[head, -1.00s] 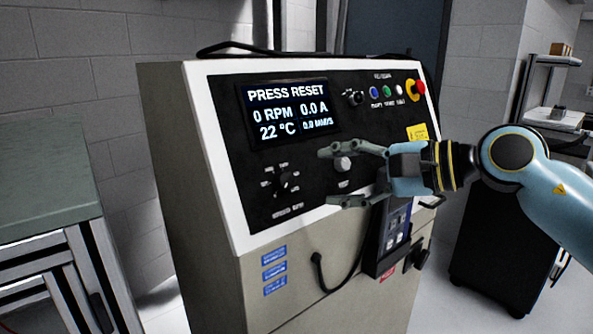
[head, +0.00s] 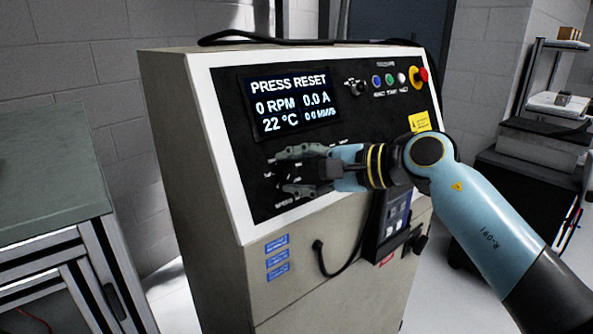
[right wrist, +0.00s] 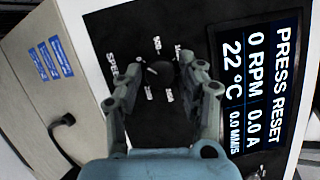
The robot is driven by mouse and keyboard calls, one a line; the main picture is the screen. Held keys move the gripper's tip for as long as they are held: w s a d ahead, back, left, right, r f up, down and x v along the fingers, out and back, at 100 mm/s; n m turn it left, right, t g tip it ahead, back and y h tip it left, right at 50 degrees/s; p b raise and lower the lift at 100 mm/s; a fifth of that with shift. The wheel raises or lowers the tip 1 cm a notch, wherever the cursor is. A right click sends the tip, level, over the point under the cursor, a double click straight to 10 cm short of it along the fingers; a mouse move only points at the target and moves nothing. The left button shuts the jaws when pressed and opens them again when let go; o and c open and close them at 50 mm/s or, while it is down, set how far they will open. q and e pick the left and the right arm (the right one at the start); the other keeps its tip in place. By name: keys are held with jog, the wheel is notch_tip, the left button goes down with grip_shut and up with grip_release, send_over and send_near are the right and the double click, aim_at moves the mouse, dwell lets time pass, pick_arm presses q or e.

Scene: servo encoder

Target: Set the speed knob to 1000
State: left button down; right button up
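The black speed knob (right wrist: 160,72) is at the lower left of the machine's black panel (head: 228,115), with small white labels around it. The lettering beneath it is partly covered. My right gripper (head: 283,173) is in front of it with fingers spread. In the right wrist view, the open fingers (right wrist: 166,76) stand on either side of the knob, with gaps showing; I cannot tell whether they touch it. The knob's setting is too small to read. The display (head: 292,103) reads PRESS RESET, 0 RPM, 0.0 A, 22 °C. My left gripper is out of view.
A red emergency button (head: 420,75), several small coloured buttons and another knob (head: 356,87) are at the panel's upper right. A handheld unit (head: 396,215) and a cable (head: 322,262) hang on the machine's front. A green-topped bench (head: 50,190) stands at left.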

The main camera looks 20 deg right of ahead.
grip_shut()
